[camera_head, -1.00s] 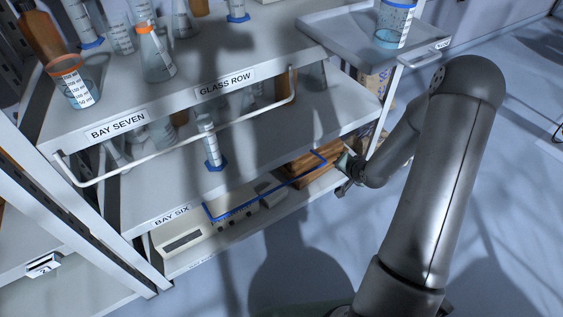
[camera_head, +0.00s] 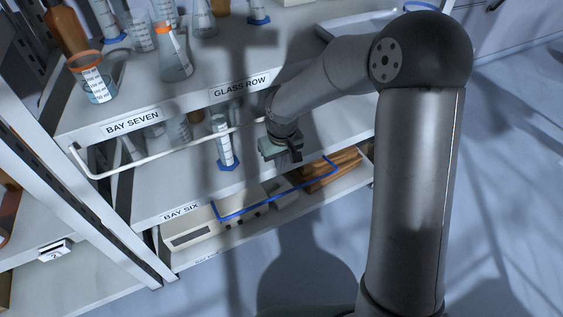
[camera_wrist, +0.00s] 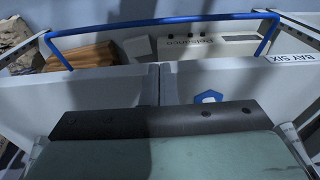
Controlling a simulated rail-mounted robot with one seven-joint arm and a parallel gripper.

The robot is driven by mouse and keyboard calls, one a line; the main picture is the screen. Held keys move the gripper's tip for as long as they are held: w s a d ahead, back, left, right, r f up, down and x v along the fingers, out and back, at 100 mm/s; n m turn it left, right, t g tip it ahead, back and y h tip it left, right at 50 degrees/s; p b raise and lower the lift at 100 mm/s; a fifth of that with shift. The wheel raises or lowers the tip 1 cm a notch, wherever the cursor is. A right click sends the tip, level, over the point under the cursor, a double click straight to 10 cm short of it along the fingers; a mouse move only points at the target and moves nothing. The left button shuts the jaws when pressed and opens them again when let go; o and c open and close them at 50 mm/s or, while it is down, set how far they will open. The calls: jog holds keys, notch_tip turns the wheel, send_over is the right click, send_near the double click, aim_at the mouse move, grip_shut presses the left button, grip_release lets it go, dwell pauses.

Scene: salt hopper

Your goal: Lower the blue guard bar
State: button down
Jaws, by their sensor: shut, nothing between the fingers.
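The blue guard bar (camera_head: 287,198) runs along the front of the lower shelf, below the BAY SIX shelf edge. In the wrist view the blue guard bar (camera_wrist: 165,21) spans the upper part of the picture, with its ends bent toward the shelf. My gripper (camera_head: 290,150) is in front of the middle shelf, above the bar and apart from it in the picture. Its body fills the bottom of the wrist view. It is shut and empty. The fingertips are small and dark in the head view.
A white guard bar (camera_head: 165,158) crosses the shelf above. A measuring cylinder (camera_head: 224,145) with a blue foot stands on the middle shelf, left of my gripper. Behind the blue bar are a pale device (camera_head: 205,230) and a brown wooden item (camera_head: 335,172). Glassware crowds the top shelf.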

jog(key=f, duration=0.3)
jog(key=f+b, duration=0.1)
jog(key=f, duration=0.2)
jog(key=s+f+b, duration=0.1)
jog(key=f, duration=0.3)
jog(key=shift+s+d, duration=0.1)
jog(key=shift+d, duration=0.25)
jog(key=shift+f+b, duration=0.1)
jog(key=shift+b, duration=0.2)
